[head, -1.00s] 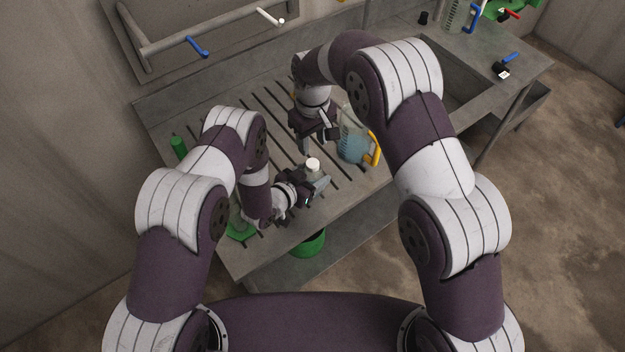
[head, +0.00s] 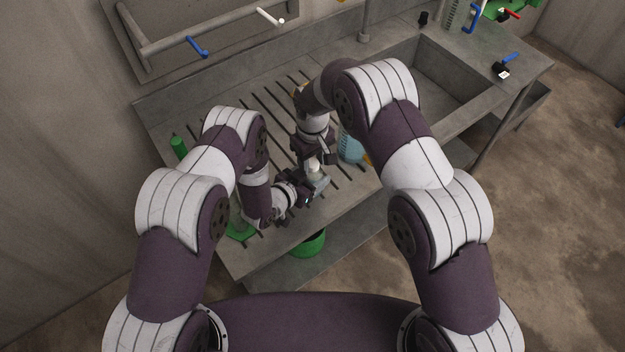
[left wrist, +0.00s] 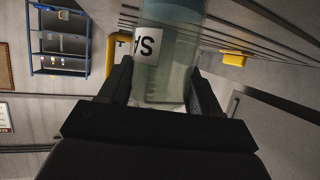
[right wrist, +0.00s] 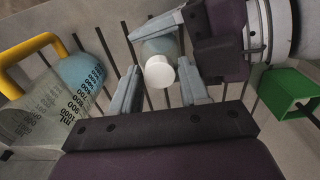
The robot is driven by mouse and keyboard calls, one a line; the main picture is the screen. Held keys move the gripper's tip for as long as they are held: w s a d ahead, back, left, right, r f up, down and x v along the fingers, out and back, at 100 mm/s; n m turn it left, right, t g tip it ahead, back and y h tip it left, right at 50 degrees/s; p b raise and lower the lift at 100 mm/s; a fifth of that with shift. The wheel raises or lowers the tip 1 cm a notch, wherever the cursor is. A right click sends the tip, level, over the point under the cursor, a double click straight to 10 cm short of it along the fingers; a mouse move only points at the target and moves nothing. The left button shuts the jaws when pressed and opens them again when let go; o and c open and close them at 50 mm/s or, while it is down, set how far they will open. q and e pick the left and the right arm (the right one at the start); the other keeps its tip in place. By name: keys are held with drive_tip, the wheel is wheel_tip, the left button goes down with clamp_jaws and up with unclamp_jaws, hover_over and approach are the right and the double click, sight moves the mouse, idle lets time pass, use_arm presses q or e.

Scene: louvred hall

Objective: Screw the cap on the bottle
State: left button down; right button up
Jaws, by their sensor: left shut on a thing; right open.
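The clear bottle (left wrist: 165,75) has a white label with dark letters and stands between my left fingers in the left wrist view. My left gripper (head: 313,186) is shut on it over the slatted drainboard. The white cap (right wrist: 159,73) sits at the bottle's top; how tightly it sits I cannot tell. It also shows in the head view (head: 314,168). My right gripper (right wrist: 158,88) is open, its fingers on either side of the cap in the right wrist view and apart from it. In the head view the right gripper partly hides the cap.
A measuring jug (right wrist: 50,105) with blue liquid and a yellow handle stands close beside my right gripper. A green bottle (head: 179,146) stands at the drainboard's left; the sink (head: 435,85) is at right.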

clamp_jaws()
drive_tip(key=shift+o, duration=1.8)
unclamp_jaws()
drive_tip(key=shift+r, duration=0.1)
wheel_tip(320, 180, up, 12)
